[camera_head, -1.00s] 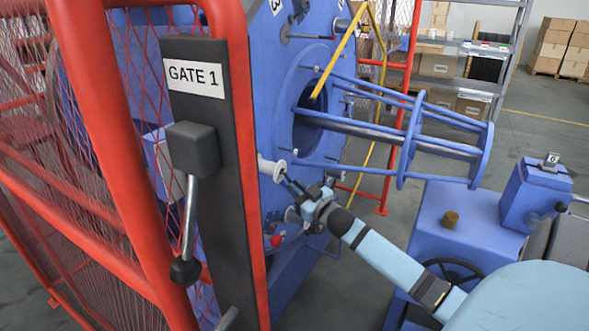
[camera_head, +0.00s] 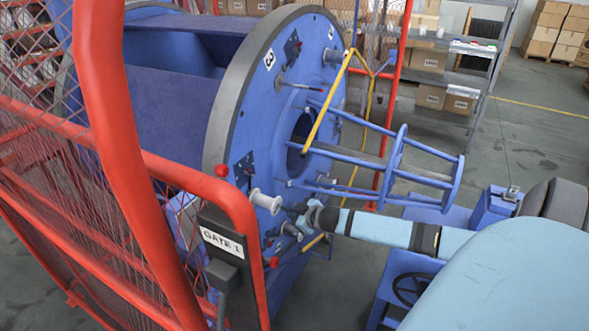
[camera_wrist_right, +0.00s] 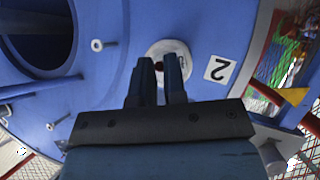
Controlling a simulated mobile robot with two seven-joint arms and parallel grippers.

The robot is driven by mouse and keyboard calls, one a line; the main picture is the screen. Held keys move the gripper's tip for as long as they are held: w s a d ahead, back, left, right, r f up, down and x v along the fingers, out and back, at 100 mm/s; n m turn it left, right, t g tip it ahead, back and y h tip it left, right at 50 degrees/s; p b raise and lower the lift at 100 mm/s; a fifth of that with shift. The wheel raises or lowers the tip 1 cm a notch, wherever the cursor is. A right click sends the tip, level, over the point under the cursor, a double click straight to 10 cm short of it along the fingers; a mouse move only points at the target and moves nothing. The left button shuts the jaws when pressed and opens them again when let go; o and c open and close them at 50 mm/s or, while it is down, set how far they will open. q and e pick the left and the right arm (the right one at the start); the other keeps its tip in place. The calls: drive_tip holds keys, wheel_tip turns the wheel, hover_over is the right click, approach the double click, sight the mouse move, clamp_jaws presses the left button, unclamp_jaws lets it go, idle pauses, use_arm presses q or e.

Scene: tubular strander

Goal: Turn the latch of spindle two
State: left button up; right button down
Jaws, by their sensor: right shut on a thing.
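In the right wrist view, the pale round end of spindle two (camera_wrist_right: 183,52) sits on the blue disc beside a white plate marked 2 (camera_wrist_right: 220,69). My right gripper (camera_wrist_right: 160,72) reaches its middle, its two dark fingers close together. A small dark reddish part, apparently the latch (camera_wrist_right: 160,69), shows between the fingertips; the fingers hide most of it. In the head view my right gripper (camera_head: 301,214) is at the lower right face of the large blue disc (camera_head: 255,120); the arm hides the number 2 there. My left gripper is not in view.
A blue tubular cage (camera_head: 398,150) juts from the disc above my right arm. The red gate frame (camera_head: 110,130) and GATE 1 post (camera_head: 222,242) stand at left. A pale spool-like spindle (camera_head: 264,201) sticks out left of my gripper. A yellow bar (camera_head: 329,100) crosses the disc.

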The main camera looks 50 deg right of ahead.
drive_tip(key=shift+r+g+p, duration=0.55)
drive_tip(key=shift+r+g, duration=0.1)
drive_tip(key=shift+g, duration=0.65)
drive_tip(key=c, duration=1.2)
unclamp_jaws()
drive_tip(key=shift+w, duration=0.1)
